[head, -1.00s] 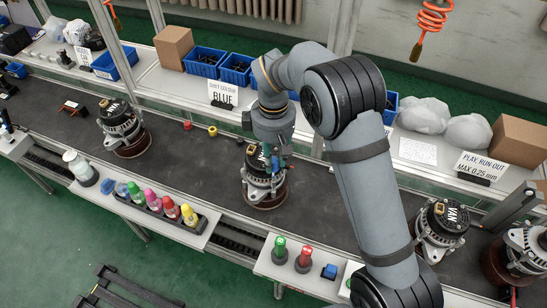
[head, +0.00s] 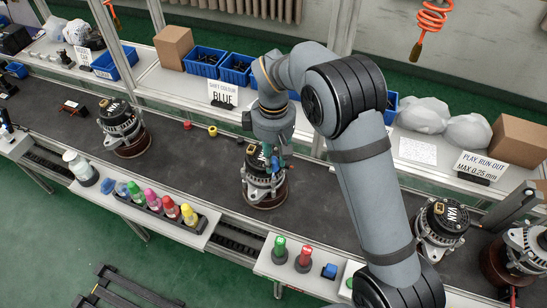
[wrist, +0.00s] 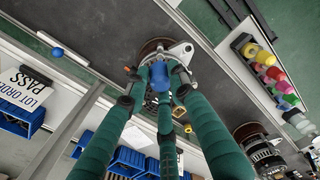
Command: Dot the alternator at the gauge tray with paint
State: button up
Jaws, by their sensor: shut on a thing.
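My gripper (head: 273,161), with dark green fingers, points down over the top of an alternator (head: 264,189) in the middle of the dark bench. In the wrist view the fingers (wrist: 160,76) are closed around a small blue thing (wrist: 159,80), apparently the blue paint marker. It is over the alternator's metal housing (wrist: 183,50); whether its tip touches cannot be told. The fingers hide much of the alternator's top. A sign (head: 223,94) behind reads shift colour blue. Which tray is the gauge tray is not clear.
Other alternators stand at left (head: 124,130) and right (head: 440,227). A rack (head: 174,222) of coloured markers sits on the front shelf. A red and a green stamp (head: 280,252) stand right of it.

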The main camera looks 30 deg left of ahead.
jog(key=shift+f+b, duration=0.35)
jog(key=shift+f, duration=0.2)
dwell(1.2)
jog(key=shift+r+p, duration=2.2)
jog(key=shift+r, duration=0.35)
jog(key=shift+w, duration=0.1)
